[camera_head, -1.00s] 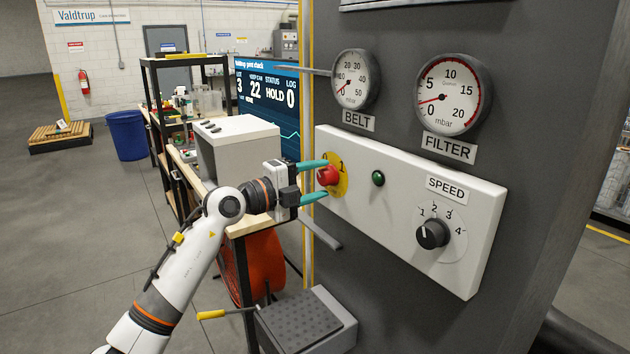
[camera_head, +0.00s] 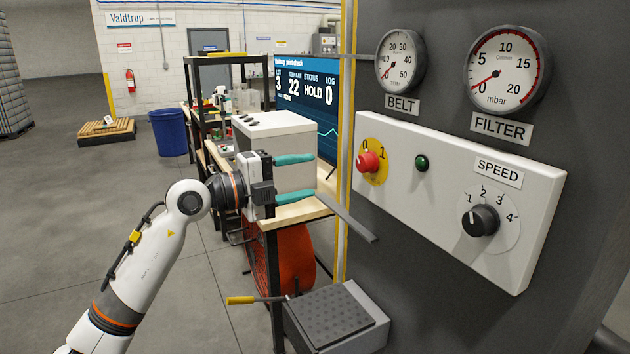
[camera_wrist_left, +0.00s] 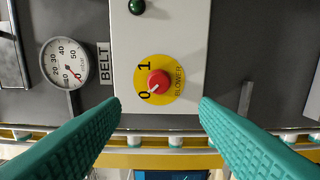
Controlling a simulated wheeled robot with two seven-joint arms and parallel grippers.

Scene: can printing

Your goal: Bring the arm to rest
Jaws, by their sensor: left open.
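My left gripper (camera_head: 296,178) is open and empty, with its two teal fingers pointing right. In the head view it stands to the left of the white control panel (camera_head: 440,255), clear of it. The red knob (camera_head: 367,163) on its yellow plate, marked 0 and 1, is on the panel's left end. In the left wrist view the red knob (camera_wrist_left: 158,82) lies ahead between the spread fingers, with a BLOWER label on its plate and its white mark toward 0. The right gripper does not show.
The panel also holds a green button (camera_head: 422,163) and a black speed dial (camera_head: 480,220) near 1. The belt gauge (camera_head: 401,62) and filter gauge (camera_head: 506,70) hang above. A workbench with a white box (camera_head: 280,160) stands behind my gripper. A grey textured pedal box (camera_head: 335,318) is below. Open floor lies left.

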